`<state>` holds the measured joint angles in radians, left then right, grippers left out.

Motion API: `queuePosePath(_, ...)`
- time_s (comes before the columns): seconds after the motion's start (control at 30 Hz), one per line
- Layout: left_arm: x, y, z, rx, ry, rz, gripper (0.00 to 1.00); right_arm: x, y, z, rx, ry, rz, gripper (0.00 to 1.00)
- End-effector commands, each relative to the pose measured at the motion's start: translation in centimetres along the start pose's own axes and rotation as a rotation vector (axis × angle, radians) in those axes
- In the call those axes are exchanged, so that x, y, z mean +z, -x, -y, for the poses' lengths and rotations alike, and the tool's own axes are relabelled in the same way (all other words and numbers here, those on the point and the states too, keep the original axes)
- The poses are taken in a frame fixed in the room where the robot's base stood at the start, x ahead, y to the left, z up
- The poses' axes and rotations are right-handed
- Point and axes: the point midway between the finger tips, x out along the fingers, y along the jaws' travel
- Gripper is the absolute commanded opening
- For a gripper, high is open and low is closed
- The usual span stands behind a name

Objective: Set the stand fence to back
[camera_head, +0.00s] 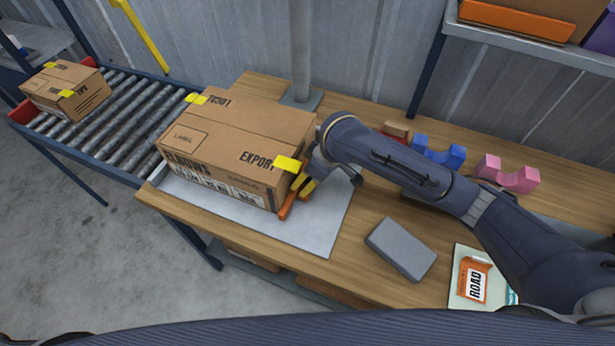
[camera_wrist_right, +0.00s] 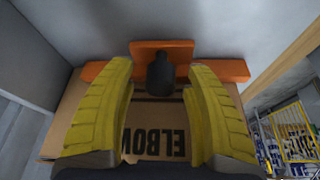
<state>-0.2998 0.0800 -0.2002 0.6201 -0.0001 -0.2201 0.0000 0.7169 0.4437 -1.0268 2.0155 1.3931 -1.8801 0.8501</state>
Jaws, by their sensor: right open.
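My right gripper (camera_head: 302,188) reaches in from the right, at the right end of a large cardboard box (camera_head: 235,142) marked EXPORT. Its yellow fingers (camera_wrist_right: 160,110) are apart with nothing held. An orange bar with an upright plate (camera_wrist_right: 165,50), which looks like the stand fence, lies across the wrist view just beyond the fingertips. A dark knob (camera_wrist_right: 160,75) on it stands between the fingers; contact cannot be told. In the head view a small part of the orange piece (camera_head: 287,208) shows below the gripper, the rest hidden. My left gripper is not visible.
The box stands on a pale sheet (camera_head: 320,222) on the wooden table (camera_head: 375,285). A grey block (camera_head: 401,249), an orange ROAD packet (camera_head: 473,282), and blue (camera_head: 438,152) and pink (camera_head: 508,174) cradles lie to the right. A roller conveyor (camera_head: 125,120) carries another box (camera_head: 66,90) at left.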

Motion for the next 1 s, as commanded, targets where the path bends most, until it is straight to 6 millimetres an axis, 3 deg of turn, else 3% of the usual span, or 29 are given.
queuePosePath(0.2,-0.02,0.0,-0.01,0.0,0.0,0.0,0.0,-0.02,0.02,0.0,0.0,0.0,0.0,0.52)
queuePosePath(0.67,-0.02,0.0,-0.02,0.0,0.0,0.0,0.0,-0.03,0.04,0.0,0.0,0.0,-0.001,0.0)
queuePosePath(1.0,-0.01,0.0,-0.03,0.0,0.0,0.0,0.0,-0.04,0.05,-0.03,0.001,0.0,-0.001,0.0)
